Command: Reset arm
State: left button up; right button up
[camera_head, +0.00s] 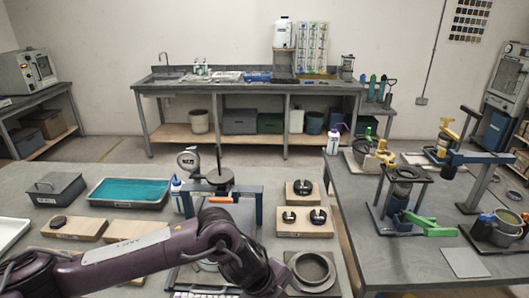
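My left arm (140,255), dark purple, comes in from the left and crosses the front of the near table. Its far end bends down to the bottom edge of the picture, and no gripper fingers show there. My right arm and gripper do not show. A blue-sided frame (258,205) with a dark top bar stands behind my arm, with a round dark weight and upright rod (220,176) above it. My arm hides its lower part.
A white bottle (333,140) stands on the right table. A workbench (250,86) lines the back wall.

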pick_arm(q)
jog(key=s+d+r+n+t+h, duration=0.45)
jog(key=d+r+n, duration=0.3)
jog(key=d, duration=0.25)
jog(key=w+a+f+n+t+y, duration=0.1)
jog(key=a+n+y, duration=0.1)
jog(key=a+n, duration=0.45)
jog(key=w+a+f+n+t+y, duration=0.1)
jog(key=a+n+t+y, duration=0.2)
jog(key=a, duration=0.6)
jog(key=s+a+f+n+g+y, duration=0.2)
jog(key=s+a+f+n+g, duration=0.15)
jog(key=s+a, duration=0.4)
jog(key=s+a+f+n+g+y, duration=0.25)
jog(key=s+a+f+n, duration=0.2)
jog(key=a, duration=0.55)
notch_tip(320, 180, down, 31)
jog(key=s+g+b, duration=0.1)
jog(key=g+b, duration=0.1)
jog(key=s+a+f, duration=0.2)
jog(key=s+f, duration=0.7)
jog(key=s, duration=0.1)
jog(key=s+a+f+b, duration=0.1)
jog(key=s+f, duration=0.9)
jog(key=shift+a+f+g, duration=0.3)
jog(key=shift+a+g, duration=0.05)
jog(key=shift+g, duration=0.1)
